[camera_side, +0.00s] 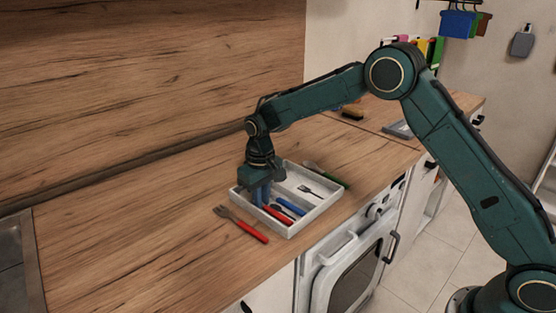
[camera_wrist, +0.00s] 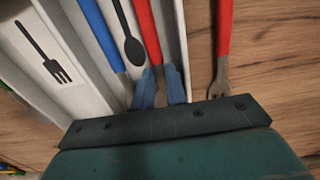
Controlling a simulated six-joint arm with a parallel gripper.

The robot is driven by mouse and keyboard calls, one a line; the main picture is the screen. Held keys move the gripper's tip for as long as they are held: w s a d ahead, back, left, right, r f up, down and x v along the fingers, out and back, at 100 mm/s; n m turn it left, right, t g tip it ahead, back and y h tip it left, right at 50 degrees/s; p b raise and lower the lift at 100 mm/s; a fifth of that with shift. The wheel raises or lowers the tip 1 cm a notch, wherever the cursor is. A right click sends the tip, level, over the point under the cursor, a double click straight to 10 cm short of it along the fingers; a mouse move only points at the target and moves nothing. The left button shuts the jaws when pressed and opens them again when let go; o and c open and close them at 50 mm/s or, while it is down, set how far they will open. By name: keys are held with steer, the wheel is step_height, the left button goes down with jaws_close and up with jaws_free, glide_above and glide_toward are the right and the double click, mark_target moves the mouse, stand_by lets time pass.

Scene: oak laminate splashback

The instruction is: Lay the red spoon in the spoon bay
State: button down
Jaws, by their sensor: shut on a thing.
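The red spoon (camera_wrist: 147,30) shows as a red handle in the wrist view, running between the blue fingertips of my gripper (camera_wrist: 160,86); its other end is hidden. My gripper (camera_side: 262,195) is shut on it, low over the left part of the white tray (camera_side: 318,211). The red handle (camera_side: 278,214) lies inside the tray's outline, along the near left wall. The spoon bay (camera_wrist: 122,12) bears a dark spoon picture, and the red handle is just right of that picture. I cannot tell whether the spoon touches the bay floor.
A blue-handled piece (camera_wrist: 101,35) lies left of the spoon picture. The bay with a fork picture (camera_wrist: 43,52) looks empty. A red fork (camera_side: 242,225) lies on the counter left of the tray, and a green-handled piece (camera_side: 327,175) lies beyond its far right side.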

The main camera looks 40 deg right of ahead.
steer(key=c, duration=1.3)
jaws_free()
steer(key=shift+c, duration=0.2)
step_height(320, 180, up, 14)
steer(key=shift+f, duration=0.15)
steer(key=shift+s, duration=0.1)
